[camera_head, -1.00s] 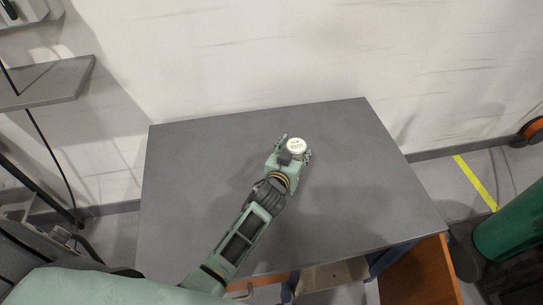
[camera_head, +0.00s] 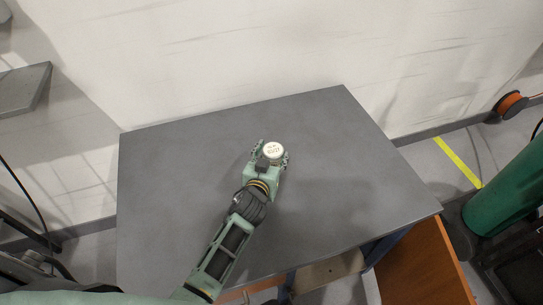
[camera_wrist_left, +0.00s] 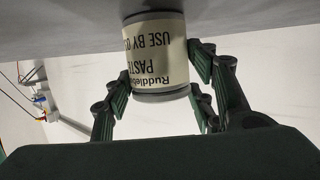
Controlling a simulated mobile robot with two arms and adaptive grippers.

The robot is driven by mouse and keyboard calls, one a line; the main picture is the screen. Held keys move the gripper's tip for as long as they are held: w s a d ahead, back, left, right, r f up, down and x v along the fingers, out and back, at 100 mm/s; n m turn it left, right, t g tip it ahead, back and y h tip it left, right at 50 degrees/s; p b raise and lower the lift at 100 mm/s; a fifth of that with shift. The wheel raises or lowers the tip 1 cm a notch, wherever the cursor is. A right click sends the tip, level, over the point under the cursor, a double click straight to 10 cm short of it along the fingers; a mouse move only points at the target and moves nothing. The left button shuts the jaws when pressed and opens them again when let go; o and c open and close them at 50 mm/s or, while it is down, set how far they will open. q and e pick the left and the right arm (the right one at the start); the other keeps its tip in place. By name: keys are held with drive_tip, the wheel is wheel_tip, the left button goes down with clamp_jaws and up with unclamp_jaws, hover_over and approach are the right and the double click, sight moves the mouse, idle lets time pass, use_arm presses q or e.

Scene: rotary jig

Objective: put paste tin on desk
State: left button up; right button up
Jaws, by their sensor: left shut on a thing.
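The paste tin (camera_head: 273,149) is a small round tin with a pale lid, above the grey desk (camera_head: 190,180) toward its back middle. My left gripper (camera_head: 271,154) is shut on it, with a finger on either side. In the left wrist view the tin (camera_wrist_left: 157,55) shows a cream label with "PASTE" upside down and grey rims. The desk surface (camera_wrist_left: 60,30) fills the top of that view, close to the tin's base. I cannot tell whether the base touches the desk. My right gripper is not in view.
The desktop around the tin is bare. A pale wall (camera_head: 220,60) stands behind the desk. An orange-brown cabinet side (camera_head: 425,265) shows below the right edge. A green cylinder (camera_head: 505,195) and an orange reel (camera_head: 510,104) are on the right. A grey shelf (camera_head: 22,88) is at left.

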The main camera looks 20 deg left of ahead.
use_arm(q)
drive_tip(key=o, duration=1.4)
drive_tip(key=shift+f, duration=0.1)
drive_tip(key=shift+r, duration=0.2)
drive_tip(key=v, duration=1.2)
